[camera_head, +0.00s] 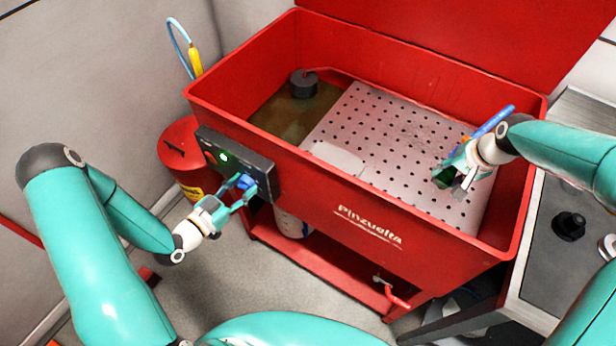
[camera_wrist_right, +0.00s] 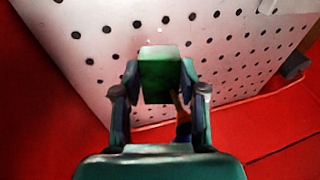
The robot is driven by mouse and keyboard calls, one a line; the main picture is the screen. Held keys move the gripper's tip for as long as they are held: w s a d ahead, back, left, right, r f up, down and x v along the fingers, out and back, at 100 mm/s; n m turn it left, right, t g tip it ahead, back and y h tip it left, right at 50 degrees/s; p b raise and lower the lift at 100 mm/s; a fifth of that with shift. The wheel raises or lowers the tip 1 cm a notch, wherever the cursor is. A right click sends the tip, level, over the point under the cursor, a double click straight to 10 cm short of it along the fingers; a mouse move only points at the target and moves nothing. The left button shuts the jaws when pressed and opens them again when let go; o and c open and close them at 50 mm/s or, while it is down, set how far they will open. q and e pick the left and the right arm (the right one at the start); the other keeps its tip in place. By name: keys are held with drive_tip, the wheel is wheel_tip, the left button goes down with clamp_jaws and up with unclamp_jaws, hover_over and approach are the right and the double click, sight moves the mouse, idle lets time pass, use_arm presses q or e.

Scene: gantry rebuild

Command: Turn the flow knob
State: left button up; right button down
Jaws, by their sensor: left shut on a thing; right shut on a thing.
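The blue flow knob (camera_head: 246,181) is on the dark control panel (camera_head: 262,165) on the front of the red wash tub. My left gripper (camera_head: 240,187) is shut on the knob, its fingers on either side. A green light (camera_head: 223,157) glows on the panel, up and left of the knob. My right gripper (camera_head: 448,178) is over the perforated plate in the tub, shut on a dark green block. The block (camera_wrist_right: 165,75) shows between its fingertips in the right wrist view. The knob's exact angle is too small to tell.
The red tub (camera_head: 420,235) holds a perforated grey plate (camera_head: 385,125) and a black cylinder (camera_head: 303,84) in murky liquid. A blue tool (camera_head: 492,121) lies close to my right gripper. A red can (camera_head: 182,150) stands left of the tub, and a grey bench (camera_head: 560,270) right.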

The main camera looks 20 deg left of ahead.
use_arm(q)
drive_tip(key=shift+f, duration=0.2)
drive_tip(key=o, duration=1.1)
drive_tip(key=shift+o, duration=0.2)
drive_tip(key=shift+r, duration=0.1)
drive_tip(key=v, duration=1.2)
